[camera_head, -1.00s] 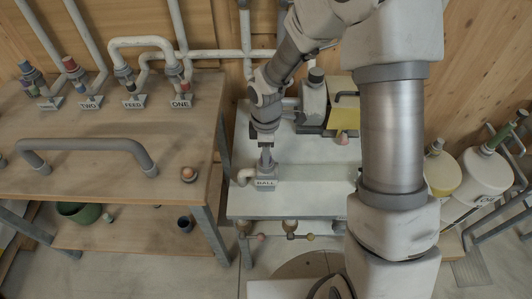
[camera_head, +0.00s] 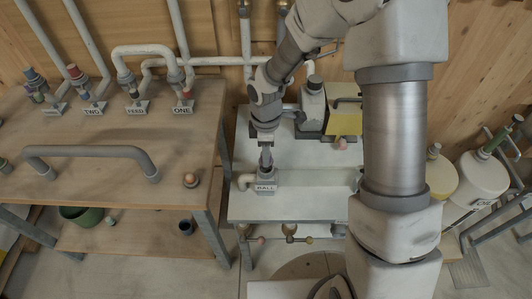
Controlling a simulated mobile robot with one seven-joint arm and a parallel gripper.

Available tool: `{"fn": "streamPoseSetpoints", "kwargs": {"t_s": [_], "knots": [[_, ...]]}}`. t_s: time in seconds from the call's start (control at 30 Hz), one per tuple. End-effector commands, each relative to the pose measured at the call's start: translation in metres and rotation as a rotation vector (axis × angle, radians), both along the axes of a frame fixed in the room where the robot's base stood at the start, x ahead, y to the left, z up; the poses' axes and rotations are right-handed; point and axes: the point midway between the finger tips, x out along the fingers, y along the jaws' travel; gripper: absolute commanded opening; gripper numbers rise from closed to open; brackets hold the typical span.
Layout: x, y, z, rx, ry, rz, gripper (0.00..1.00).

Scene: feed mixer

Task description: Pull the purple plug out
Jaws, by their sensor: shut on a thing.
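My gripper (camera_head: 266,141) points down over a grey fitting (camera_head: 264,178) labelled BALL on the white table. It is shut on the upper end of a narrow upright piece (camera_head: 266,158) that stands at the top of this fitting. The piece looks greyish, and I cannot make out a clear purple on it. Its upper end is hidden between the fingers. I cannot tell whether its lower end is still seated in the fitting.
A yellow box (camera_head: 346,118) and a grey bottle-like container (camera_head: 312,106) stand behind on the white table (camera_head: 295,208). A wooden bench (camera_head: 110,185) with labelled pipe fittings and a large grey handle (camera_head: 90,152) is at the left. White drums (camera_head: 474,178) stand at the right.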

Motion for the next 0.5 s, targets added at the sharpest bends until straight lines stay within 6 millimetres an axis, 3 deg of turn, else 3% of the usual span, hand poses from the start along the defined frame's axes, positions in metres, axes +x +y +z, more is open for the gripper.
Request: {"fn": "streamPoseSetpoints", "kwargs": {"t_s": [0.5], "knots": [[0.000,0.000,0.035,0.001,0.000,0.000,0.00]]}}
